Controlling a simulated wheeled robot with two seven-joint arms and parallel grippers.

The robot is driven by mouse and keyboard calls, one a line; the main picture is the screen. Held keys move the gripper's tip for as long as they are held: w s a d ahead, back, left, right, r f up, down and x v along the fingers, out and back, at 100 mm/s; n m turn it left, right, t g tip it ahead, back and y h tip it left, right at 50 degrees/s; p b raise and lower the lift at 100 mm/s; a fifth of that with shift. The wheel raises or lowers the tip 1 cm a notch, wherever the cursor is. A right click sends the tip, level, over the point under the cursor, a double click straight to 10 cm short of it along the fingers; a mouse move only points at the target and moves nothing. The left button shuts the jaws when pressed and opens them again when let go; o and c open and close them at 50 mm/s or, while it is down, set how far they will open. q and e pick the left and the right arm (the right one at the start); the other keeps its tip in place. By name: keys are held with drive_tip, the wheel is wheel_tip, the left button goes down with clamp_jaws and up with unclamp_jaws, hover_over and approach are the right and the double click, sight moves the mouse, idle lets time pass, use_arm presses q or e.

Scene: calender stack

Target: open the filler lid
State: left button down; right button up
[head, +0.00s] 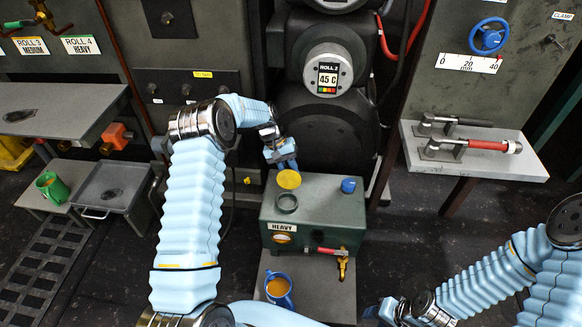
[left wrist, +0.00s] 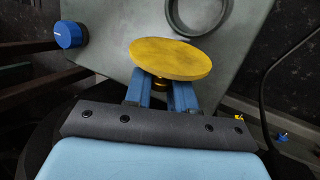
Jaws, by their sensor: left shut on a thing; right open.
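The yellow filler lid (head: 289,179) is clear of the dark round filler neck (head: 286,203), whose opening is uncovered on top of the grey-green box (head: 320,198) labelled HEAVY. My left gripper (head: 283,160) is shut on the lid's small knob, behind the neck. The left wrist view shows the lid (left wrist: 171,59) in front of the blue fingers (left wrist: 160,92), apart from the neck ring (left wrist: 200,12) in the picture. I cannot tell whether the lid touches the box. My right gripper (head: 380,311) is open and empty at the lower right, away from the box.
A blue knob (head: 348,185) stands on the box top, right of the neck. A red-handled brass tap (head: 342,262) is on the box front. The roll machine (head: 325,125) rises close behind. A shelf with clamps (head: 480,165) is at right.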

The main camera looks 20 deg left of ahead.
use_arm(q)
drive_tip(key=shift+w+f, duration=0.1)
drive_tip(key=shift+f, duration=0.05)
idle(0.4)
drive_tip(key=c, duration=1)
unclamp_jaws()
drive_tip(key=v, duration=1.3)
drive_tip(key=shift+w+a+r, duration=0.2)
drive_tip(key=shift+r, duration=0.1)
